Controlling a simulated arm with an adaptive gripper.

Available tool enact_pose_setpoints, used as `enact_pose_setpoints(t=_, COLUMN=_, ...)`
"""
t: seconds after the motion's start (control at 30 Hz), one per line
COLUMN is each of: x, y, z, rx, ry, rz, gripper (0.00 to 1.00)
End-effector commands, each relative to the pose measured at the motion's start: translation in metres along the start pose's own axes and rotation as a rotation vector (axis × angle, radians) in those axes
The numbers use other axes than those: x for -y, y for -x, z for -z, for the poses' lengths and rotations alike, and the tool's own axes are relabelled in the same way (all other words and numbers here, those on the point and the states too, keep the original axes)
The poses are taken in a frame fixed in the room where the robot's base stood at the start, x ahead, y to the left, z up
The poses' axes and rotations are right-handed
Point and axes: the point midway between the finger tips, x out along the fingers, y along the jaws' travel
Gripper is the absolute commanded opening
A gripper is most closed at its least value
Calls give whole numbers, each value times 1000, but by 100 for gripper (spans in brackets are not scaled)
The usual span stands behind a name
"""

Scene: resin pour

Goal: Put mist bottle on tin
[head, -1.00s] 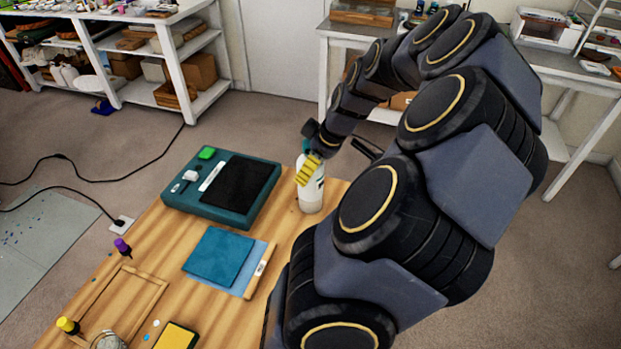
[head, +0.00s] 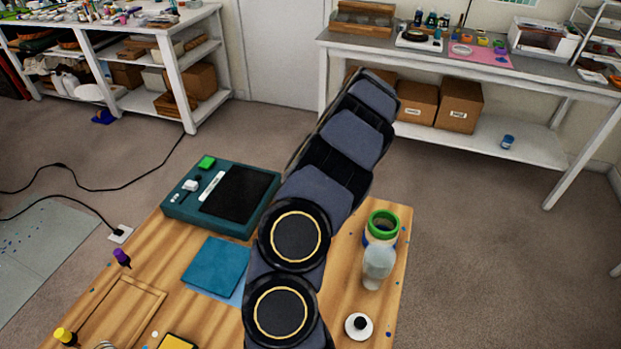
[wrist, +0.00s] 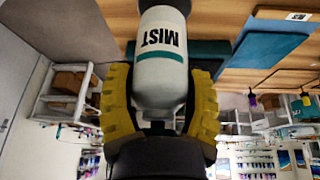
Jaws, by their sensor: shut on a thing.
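The mist bottle (wrist: 160,82) shows in the wrist view, a pale body with a teal band and the word MIST. My gripper (wrist: 160,95) has its yellow ridged fingers closed on both sides of the bottle. In the head view my arm hides both the gripper and the bottle. I cannot tell surely which thing is the tin; a pale cylinder with a green ring on top (head: 382,228) stands at the table's right side.
A teal device with a black panel (head: 225,197) lies at the table's back left. A blue square pad (head: 212,266) lies before it. A pale rounded vessel (head: 377,265) and a white disc with a black knob (head: 359,325) stand on the right. A wooden frame (head: 122,307) lies left.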

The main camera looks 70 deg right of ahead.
Motion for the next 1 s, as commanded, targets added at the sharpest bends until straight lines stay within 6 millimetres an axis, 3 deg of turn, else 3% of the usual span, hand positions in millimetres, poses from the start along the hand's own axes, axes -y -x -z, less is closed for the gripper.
enact_pose_setpoints(t=0.17, x=1, y=-22, z=-10, rx=1, ry=-3, rz=2, gripper=21)
enact_pose_setpoints(t=0.5, x=1, y=-25, z=-11, rx=-1, ry=-2, rz=0, gripper=21)
enact_pose_setpoints(t=0.53, x=1, y=-25, z=-11, rx=0, ry=-2, rz=1, gripper=58)
enact_pose_setpoints(t=0.6, x=1, y=-25, z=-11, rx=0, ry=-2, rz=0, gripper=83)
enact_pose_setpoints(t=1.0, x=1, y=-20, z=-10, rx=0, ry=-1, rz=0, gripper=83)
